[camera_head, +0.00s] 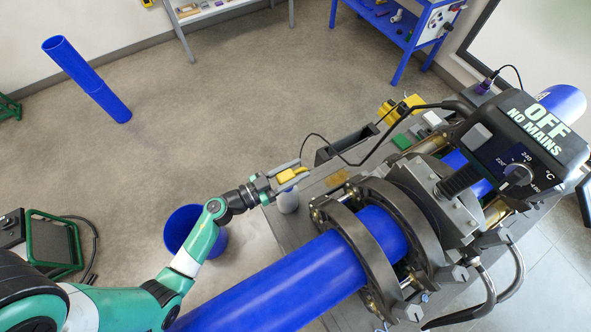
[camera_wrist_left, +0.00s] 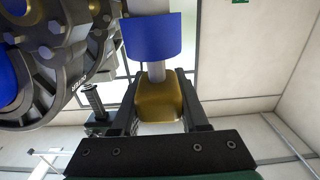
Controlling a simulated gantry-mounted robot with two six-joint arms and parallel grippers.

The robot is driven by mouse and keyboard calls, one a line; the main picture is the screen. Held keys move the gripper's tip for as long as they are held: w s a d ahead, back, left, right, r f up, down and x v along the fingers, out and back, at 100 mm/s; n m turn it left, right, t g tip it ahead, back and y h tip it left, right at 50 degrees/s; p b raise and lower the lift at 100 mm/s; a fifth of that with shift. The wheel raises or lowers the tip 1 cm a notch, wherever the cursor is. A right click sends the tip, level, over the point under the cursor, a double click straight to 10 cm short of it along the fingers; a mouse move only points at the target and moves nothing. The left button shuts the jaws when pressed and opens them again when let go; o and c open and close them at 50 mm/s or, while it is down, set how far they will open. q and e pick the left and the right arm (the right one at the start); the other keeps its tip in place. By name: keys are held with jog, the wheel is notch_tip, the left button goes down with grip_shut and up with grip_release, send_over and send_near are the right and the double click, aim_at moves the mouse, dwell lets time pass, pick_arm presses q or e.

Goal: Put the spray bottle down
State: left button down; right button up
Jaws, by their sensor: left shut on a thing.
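The spray bottle (camera_head: 288,202) has a white body and a yellow head. In the head view it is upright at the near left corner of the grey cart top (camera_head: 285,236). My left gripper (camera_head: 289,174) is shut on its yellow head. In the left wrist view the yellow head (camera_wrist_left: 158,98) sits between the two fingers, with a white neck and a blue band (camera_wrist_left: 152,37) on the body beyond. I cannot tell whether the bottle's base touches the cart top. My right gripper is not in view.
The fusion machine's dark clamps (camera_head: 399,222) hold a large blue pipe (camera_head: 290,283) just right of the bottle. A blue bin (camera_head: 188,226) stands on the floor left of the cart. A black cable (camera_head: 352,163) loops behind the gripper. A black control box (camera_head: 520,140) is at right.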

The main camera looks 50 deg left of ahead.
pick_arm(q)
jog(key=shift+c, duration=2.1)
grip_release()
jog(key=shift+f, duration=0.1)
jog(key=shift+s+a+r, duration=0.1)
jog(key=shift+s+r, duration=0.1)
jog(key=shift+s, duration=0.05)
jog(key=s+a+p, duration=0.1)
jog(key=s+a, duration=0.1)
jog(key=s, duration=0.9)
jog(key=shift+s+p, duration=0.15)
jog(key=shift+p, duration=0.2)
